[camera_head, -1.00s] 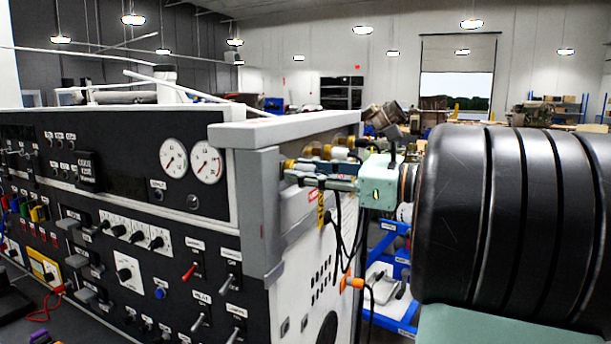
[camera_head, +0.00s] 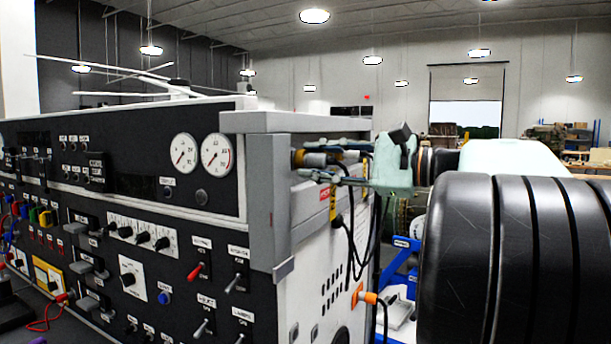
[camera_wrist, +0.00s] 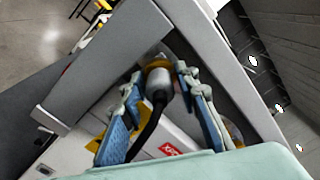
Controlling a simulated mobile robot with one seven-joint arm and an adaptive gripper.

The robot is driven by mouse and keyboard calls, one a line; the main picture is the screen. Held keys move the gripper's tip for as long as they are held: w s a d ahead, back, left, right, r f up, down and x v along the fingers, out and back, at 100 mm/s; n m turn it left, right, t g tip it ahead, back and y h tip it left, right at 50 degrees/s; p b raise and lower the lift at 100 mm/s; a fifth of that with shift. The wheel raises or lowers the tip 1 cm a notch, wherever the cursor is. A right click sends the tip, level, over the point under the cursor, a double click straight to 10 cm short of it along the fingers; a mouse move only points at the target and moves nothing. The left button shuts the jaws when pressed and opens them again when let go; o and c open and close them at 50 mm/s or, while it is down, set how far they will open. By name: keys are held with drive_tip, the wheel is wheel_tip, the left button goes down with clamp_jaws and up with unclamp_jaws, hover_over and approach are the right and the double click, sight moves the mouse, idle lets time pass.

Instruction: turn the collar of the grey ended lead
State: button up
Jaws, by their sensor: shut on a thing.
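My gripper (camera_head: 303,166) is at the side of the grey console, under the overhanging top edge. In the wrist view my gripper (camera_wrist: 160,74) has its two blue-padded fingers on either side of the grey end of a lead (camera_wrist: 158,88), shut on its collar. The black cable (camera_wrist: 147,128) runs from the grey end down between the fingers. The grey end points into a yellow-gold fitting (camera_wrist: 157,64) on the panel; I cannot tell how deep it sits.
The console's top ledge (camera_head: 265,121) and grey corner post (camera_head: 268,205) frame my gripper closely. Black cables hang below, and an orange plug (camera_head: 370,298) sits lower on the side panel. A blue stand (camera_head: 402,262) is behind. A red label (camera_wrist: 172,149) shows between the fingers.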

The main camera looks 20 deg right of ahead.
drive_tip(key=shift+n+b, duration=0.8)
drive_tip(key=shift+n, duration=0.3)
drive_tip(key=o, duration=1.2)
drive_tip(key=v, duration=1.2)
drive_tip(key=shift+d, duration=0.1)
